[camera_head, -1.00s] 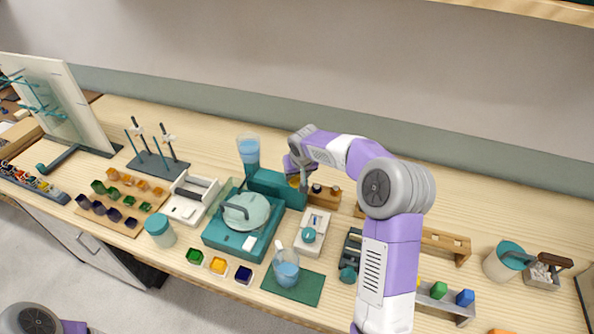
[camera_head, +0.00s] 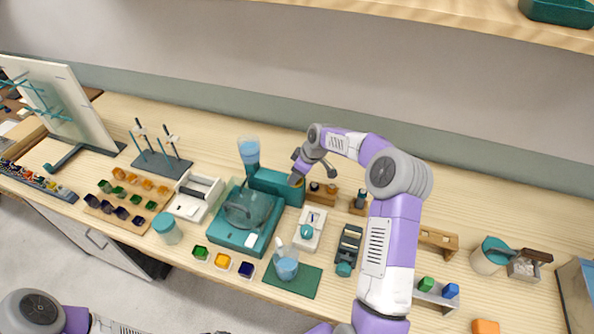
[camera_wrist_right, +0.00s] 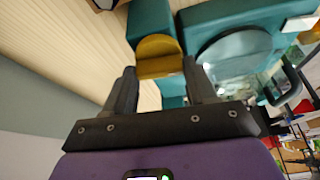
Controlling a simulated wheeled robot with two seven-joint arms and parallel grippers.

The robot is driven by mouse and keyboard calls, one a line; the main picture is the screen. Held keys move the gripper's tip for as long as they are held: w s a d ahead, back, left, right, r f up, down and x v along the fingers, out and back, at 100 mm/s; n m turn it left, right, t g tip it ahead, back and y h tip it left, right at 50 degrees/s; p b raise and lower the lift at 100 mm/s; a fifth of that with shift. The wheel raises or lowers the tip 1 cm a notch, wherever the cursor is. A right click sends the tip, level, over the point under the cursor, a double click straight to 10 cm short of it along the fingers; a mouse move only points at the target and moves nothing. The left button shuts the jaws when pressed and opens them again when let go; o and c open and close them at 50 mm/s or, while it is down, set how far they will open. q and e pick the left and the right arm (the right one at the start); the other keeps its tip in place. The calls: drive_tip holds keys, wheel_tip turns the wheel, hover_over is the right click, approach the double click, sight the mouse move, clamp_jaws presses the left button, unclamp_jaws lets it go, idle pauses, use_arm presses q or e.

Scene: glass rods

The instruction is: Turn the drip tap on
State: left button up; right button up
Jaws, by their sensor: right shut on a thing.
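The drip tap (camera_wrist_right: 158,56) is a mustard-yellow rounded knob on the side of a teal block (camera_head: 277,184). The block is part of the teal machine (camera_head: 215,234) with a round disc. My right gripper (camera_wrist_right: 160,70) is shut on the knob, with one dark finger on each side of it in the wrist view. In the head view the right gripper (camera_head: 296,178) is at the right end of the teal block, and little of the knob shows there. My left arm shows at the lower left of the head view, but its gripper is not visible.
A clear vessel of blue liquid (camera_head: 249,152) stands on the machine's back. A wooden block with dark round pieces (camera_head: 327,193) is close right of the right gripper. A white device (camera_head: 310,230) and a beaker on a green mat (camera_head: 286,266) are in front.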

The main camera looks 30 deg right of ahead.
drive_tip(key=shift+n, duration=0.6)
drive_tip(key=o, duration=1)
drive_tip(key=shift+o, duration=0.2)
drive_tip(key=v, duration=0.7)
drive_tip(key=shift+d+r, duration=0.25)
drive_tip(key=shift+r, duration=0.05)
drive_tip(key=shift+w, duration=0.15)
